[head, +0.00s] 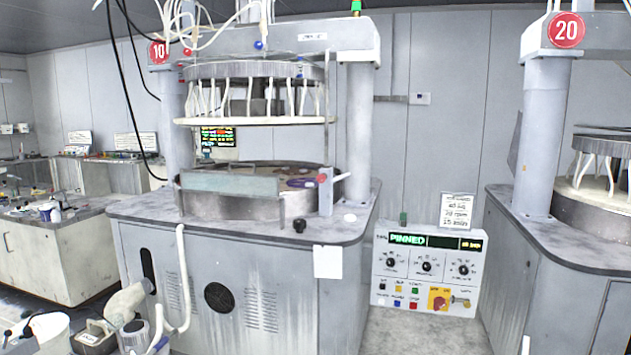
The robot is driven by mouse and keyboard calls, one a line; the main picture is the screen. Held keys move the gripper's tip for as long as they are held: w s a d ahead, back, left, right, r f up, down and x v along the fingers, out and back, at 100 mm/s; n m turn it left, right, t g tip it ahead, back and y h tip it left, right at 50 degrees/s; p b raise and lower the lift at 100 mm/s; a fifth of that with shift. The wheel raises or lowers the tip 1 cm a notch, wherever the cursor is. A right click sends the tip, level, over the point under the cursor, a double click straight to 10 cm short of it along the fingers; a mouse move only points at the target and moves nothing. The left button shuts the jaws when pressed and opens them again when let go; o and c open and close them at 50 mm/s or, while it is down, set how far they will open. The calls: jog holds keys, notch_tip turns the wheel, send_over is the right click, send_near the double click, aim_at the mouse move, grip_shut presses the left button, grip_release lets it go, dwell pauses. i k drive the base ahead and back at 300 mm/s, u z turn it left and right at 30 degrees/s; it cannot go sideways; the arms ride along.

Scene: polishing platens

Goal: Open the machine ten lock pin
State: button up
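Machine ten, a grey polishing machine with a worn top (350,228), stands in the middle and carries a round red sign 10 (158,52). A round upper plate (253,70) hangs above its lower platen basin (240,207), with a gap between them. At the basin's right front stands a small grey upright block (326,200) with a red spot and a pale bar sticking out to the right. It may be the lock pin; I cannot tell for sure. The control box (428,268) at right reads PINNED in green.
A black knob (299,225) sits on machine ten's front edge. Floor shows between the machines.

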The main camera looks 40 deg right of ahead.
aim_at(321, 179)
jog(key=z, duration=0.1)
jog(key=i, duration=0.95)
jog(key=u, duration=0.05)
